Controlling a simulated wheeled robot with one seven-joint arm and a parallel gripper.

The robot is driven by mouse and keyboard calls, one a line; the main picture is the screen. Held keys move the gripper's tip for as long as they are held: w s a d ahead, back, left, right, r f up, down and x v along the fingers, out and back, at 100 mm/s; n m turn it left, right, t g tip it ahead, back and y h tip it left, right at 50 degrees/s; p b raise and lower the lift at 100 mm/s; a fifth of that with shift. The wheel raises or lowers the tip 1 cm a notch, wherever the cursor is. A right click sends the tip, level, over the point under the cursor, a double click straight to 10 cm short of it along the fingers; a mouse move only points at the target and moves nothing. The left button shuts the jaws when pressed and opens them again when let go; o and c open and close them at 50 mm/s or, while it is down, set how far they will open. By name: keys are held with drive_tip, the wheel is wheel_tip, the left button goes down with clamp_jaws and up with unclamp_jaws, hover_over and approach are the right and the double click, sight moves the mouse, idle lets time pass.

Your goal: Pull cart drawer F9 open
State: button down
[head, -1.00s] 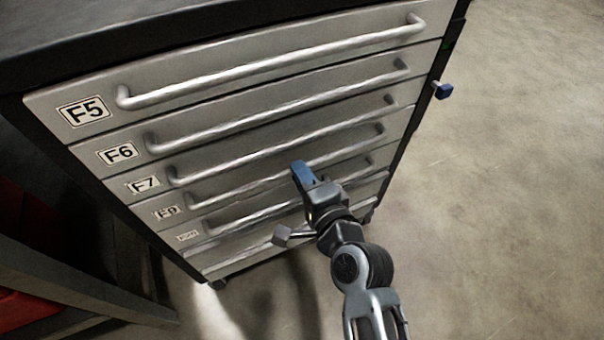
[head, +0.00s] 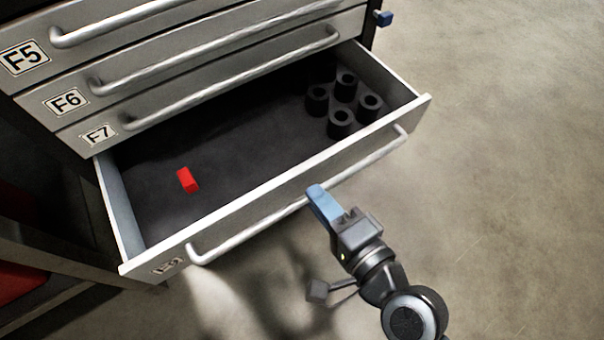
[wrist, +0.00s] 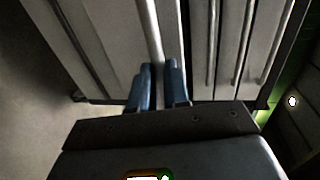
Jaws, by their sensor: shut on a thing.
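Cart drawer F9 (head: 135,262), the fourth one down, stands well out of the cart. Its label is foreshortened and hard to read now, but showed as F9 earlier. Its long silver bar handle (head: 238,241) runs along the front panel. My gripper (head: 318,196) is at the middle of that handle, with blue fingers shut on the bar. In the wrist view the fingers of my gripper (wrist: 160,78) sit on both sides of the bar handle (wrist: 152,35).
Inside the drawer lie a red block (head: 187,180) at left and several black cylinders (head: 340,123) at right. Drawers F5 (head: 24,58), F6 (head: 67,102) and F7 (head: 98,134) above are shut. A dark shelf frame (head: 60,265) stands at left. The floor (head: 500,150) at right is clear.

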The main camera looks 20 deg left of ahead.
drive_tip(key=shift+f+v, duration=0.2)
drive_tip(key=shift+v, duration=0.9)
drive_tip(key=c, duration=1.1)
unclamp_jaws()
drive_tip(key=v, duration=0.8)
drive_tip(key=shift+b, duration=0.4)
drive_tip(key=shift+f, duration=0.1)
